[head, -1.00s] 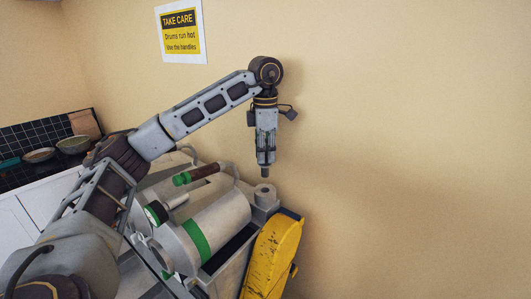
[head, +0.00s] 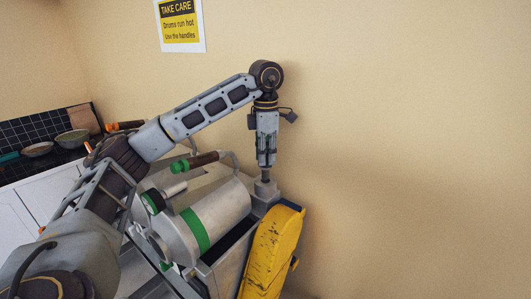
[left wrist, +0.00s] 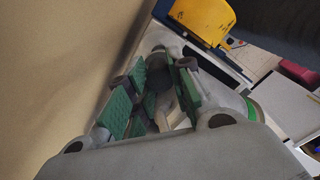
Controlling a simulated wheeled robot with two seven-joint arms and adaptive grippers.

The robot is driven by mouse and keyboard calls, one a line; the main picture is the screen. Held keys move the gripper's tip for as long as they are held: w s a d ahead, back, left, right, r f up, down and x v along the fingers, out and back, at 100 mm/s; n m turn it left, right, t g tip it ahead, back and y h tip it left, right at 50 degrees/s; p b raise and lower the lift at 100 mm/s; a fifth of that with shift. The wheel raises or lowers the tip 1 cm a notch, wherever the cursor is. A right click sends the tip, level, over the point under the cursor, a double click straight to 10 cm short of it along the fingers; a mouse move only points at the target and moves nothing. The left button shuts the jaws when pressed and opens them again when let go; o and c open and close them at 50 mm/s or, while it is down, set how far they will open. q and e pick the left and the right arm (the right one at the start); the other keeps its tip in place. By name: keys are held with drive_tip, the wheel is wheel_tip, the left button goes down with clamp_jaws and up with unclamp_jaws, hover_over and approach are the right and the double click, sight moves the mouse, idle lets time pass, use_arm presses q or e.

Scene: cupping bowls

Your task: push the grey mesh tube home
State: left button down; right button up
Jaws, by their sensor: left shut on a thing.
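My left gripper (head: 266,160) points straight down at the wall end of the drum machine. It is shut on the grey mesh tube (head: 265,175), a short dark grey piece below the fingertips. The tube stands upright, its lower end at the top of a light grey round socket (head: 266,188). I cannot tell how deep it sits, and the mesh is too small to make out. In the left wrist view, the green finger pads (left wrist: 158,92) show close up, and the tube between them is hard to make out. My right gripper is not in view.
A yellow guard (head: 270,250) stands at the right. A wall sign (head: 181,22) warns of hot drums. Bowls (head: 72,139) stand on the left counter.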

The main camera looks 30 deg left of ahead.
sight(265, 168)
use_arm(q)
drive_tip(key=shift+f, duration=0.1)
idle(0.3)
idle(0.7)
drive_tip(key=shift+f, duration=0.5)
drive_tip(key=shift+f+b, duration=0.4)
drive_tip(key=shift+b, duration=0.05)
drive_tip(key=shift+f+b, duration=0.3)
drive_tip(key=shift+f, duration=0.15)
drive_tip(key=shift+f+b, duration=0.65)
drive_tip(key=shift+f, duration=0.45)
idle(0.5)
